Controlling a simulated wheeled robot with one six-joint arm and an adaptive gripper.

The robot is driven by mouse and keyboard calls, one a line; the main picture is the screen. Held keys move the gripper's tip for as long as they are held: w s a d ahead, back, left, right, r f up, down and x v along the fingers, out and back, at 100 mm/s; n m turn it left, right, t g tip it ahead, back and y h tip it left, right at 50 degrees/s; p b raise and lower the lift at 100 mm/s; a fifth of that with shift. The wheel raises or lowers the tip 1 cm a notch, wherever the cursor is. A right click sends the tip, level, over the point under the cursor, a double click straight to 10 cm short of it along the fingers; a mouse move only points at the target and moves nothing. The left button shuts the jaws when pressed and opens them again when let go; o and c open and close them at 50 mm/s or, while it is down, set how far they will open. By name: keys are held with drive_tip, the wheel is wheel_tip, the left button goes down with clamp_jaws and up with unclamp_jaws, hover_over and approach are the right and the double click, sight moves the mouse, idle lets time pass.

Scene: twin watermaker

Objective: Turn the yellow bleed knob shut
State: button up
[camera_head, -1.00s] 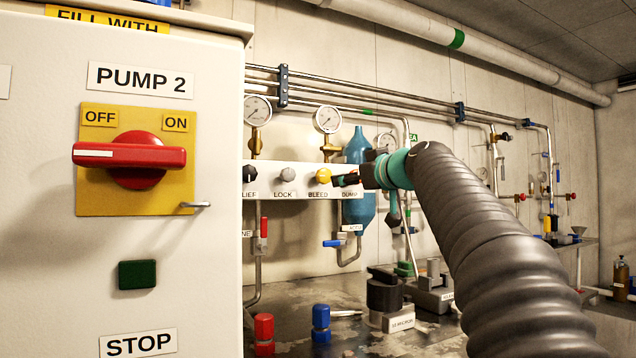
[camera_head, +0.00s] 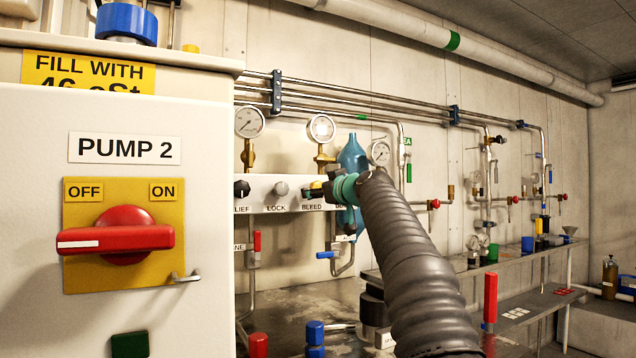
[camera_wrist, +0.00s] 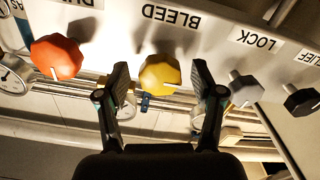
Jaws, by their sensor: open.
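The yellow bleed knob (camera_wrist: 160,75) sits on a white panel under the label BLEED, which appears upside down in the wrist view. A white mark shows on the knob's lower right side. My gripper (camera_wrist: 160,82) is open, with one finger on each side of the knob and a visible gap on both sides. In the head view the yellow knob (camera_head: 316,185) is partly hidden by my gripper (camera_head: 326,190), which points left at the panel.
An orange-red knob (camera_wrist: 56,57) is left of my gripper in the wrist view. The grey LOCK knob (camera_wrist: 245,90) and black RELIEF knob (camera_wrist: 301,102) are to the right. The PUMP 2 cabinet (camera_head: 120,220) fills the head view's left side. Gauges (camera_head: 321,128) are above the panel.

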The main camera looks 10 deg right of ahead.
drive_tip(key=shift+w+a, duration=0.15)
drive_tip(key=shift+w, duration=0.35)
drive_tip(key=c, duration=1.1)
drive_tip(key=shift+c, duration=0.2)
